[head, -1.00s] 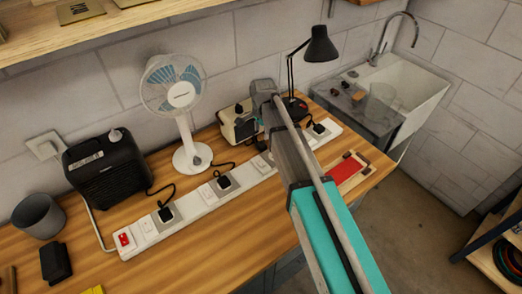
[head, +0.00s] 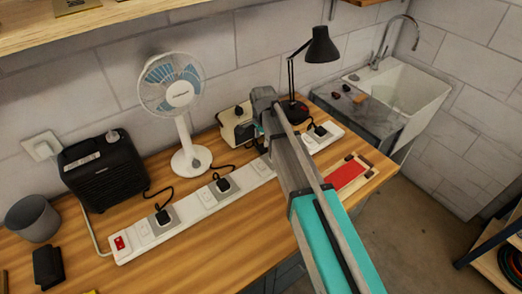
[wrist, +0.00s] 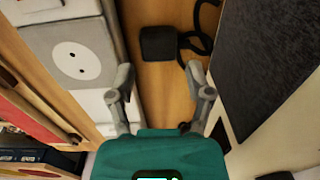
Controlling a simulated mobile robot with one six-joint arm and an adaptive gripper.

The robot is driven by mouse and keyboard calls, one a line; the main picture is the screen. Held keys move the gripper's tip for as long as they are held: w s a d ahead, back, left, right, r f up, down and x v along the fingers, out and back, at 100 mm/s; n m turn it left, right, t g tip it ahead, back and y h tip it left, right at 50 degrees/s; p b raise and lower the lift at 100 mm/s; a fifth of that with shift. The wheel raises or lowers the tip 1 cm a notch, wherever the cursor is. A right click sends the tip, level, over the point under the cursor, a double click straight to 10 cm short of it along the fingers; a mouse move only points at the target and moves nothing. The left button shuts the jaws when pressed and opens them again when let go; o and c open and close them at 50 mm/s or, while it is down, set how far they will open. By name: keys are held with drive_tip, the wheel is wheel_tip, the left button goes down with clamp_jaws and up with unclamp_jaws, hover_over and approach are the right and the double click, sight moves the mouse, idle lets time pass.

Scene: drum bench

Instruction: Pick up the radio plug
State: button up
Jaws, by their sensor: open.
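The radio plug (wrist: 158,43) is a black block lying on the wooden bench in the wrist view, with its black cord looping off to the right. It lies between the white power strip and the radio (wrist: 268,60). The cream and black radio (head: 236,125) also stands against the wall in the head view. My gripper (wrist: 159,80) is open and empty. Its fingertips point toward the plug, which shows just beyond the gap between them. In the head view my arm covers this spot and the plug cannot be made out.
The power strip (head: 190,211) runs along the bench; an empty socket (wrist: 78,60) shows left of my gripper. A black lamp (head: 320,48), white fan (head: 172,90) and black heater (head: 103,170) stand behind it. A red board (head: 345,176) lies at right.

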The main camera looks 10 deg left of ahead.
sight(262, 147)
drive_tip(key=shift+f+b, duration=2.1)
drive_tip(key=shift+f, duration=0.2)
drive_tip(key=shift+o, duration=0.2)
drive_tip(key=shift+s, duration=0.1)
drive_tip(key=c, duration=0.7)
